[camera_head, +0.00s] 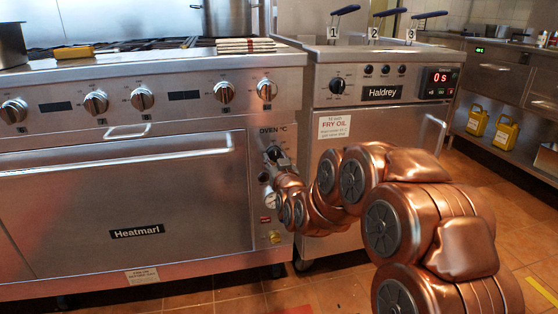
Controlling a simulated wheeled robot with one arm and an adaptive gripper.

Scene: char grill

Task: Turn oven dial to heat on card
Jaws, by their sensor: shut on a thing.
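The oven dial (273,153) is a dark knob under the "OVEN °C" label on the right panel of the Heatmarl oven (136,232). My gripper (279,164) is at the dial, shut on it, and covers its lower part. The dial's pointer and scale are too small to read. A white card (333,126) on the Haldrey fryer front shows "FRY OIL"; its smaller text is not readable. Another card (142,275) is under the oven door, also unreadable.
A row of burner knobs (142,98) runs above the oven door handle (120,158). The Haldrey fryer (395,122) stands close on the right, with a "0s" display (440,78). My arm crosses in front of it. Yellow jugs (506,133) stand at the far right.

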